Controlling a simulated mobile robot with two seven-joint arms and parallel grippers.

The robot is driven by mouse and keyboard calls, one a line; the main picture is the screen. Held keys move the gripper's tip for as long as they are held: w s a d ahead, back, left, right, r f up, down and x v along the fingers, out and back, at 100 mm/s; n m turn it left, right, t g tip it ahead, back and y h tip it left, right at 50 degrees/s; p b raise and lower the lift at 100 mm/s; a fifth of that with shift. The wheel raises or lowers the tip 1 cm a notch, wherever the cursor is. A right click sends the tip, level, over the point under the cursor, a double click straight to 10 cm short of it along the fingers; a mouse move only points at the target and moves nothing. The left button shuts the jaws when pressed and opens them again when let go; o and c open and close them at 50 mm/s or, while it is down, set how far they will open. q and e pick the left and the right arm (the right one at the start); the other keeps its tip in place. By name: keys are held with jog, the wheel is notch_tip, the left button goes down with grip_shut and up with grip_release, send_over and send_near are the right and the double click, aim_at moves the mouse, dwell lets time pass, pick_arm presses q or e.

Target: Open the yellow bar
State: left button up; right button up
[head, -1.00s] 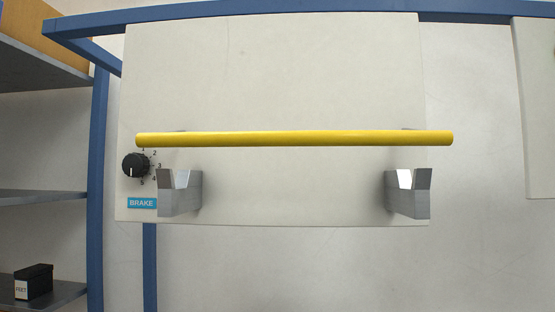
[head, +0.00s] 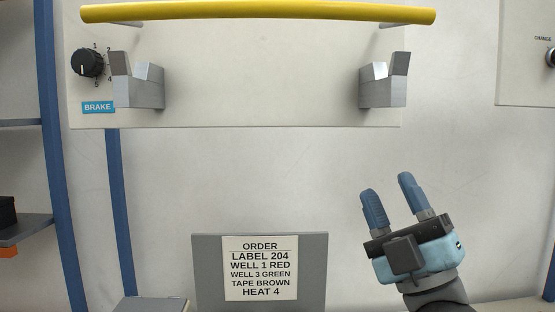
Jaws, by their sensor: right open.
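The yellow bar (head: 260,11) runs across the top of the head view, in front of a pale panel (head: 260,90). Two short arms join the bar to the panel near its ends. Two grey notched brackets sit below it, a left bracket (head: 140,88) and a right bracket (head: 385,88); the bar is above both and apart from them. My right gripper (head: 391,190) is at the lower right, below the panel and the right bracket. Its two blue fingers point up, spread apart and empty. My left gripper is not in view.
A black knob (head: 87,63) and a blue BRAKE label (head: 98,107) are on the panel's left side. A grey board with an order sheet (head: 261,268) stands at the bottom middle. Blue posts and shelves are at the left. Another panel (head: 525,70) is at the upper right.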

aim_at(282, 3)
jog(key=s+a+r+m+g+y, duration=0.1)
jog(key=s+a+r+m+g, duration=0.6)
jog(key=m+g, duration=0.7)
jog(key=s+a+r+m+g+y, duration=0.1)
jog(key=s+a+r+m+g, duration=0.4)
jog(key=s+a+m+g, duration=0.85)
jog(key=w+d+r+m+t+h, duration=0.3)
jog(key=d+r+t+h, duration=0.25)
jog(key=t, duration=0.25)
jog(key=w+d+r+m+t+h, duration=0.2)
jog(key=d+r+m+t+h, duration=0.2)
jog(key=d+r+t, duration=0.3)
jog(key=shift+n+t, duration=0.25)
jog(key=shift+t, duration=0.4)
jog(key=p+x, duration=0.1)
jog(key=x, duration=0.3)
jog(key=p+x, duration=0.1)
jog(key=x, duration=0.4)
jog(key=a+f+p+x, duration=0.1)
jog(key=x, duration=0.4)
jog(key=shift+s+p, duration=0.15)
jog(key=shift+p, duration=0.25)
grip_shut()
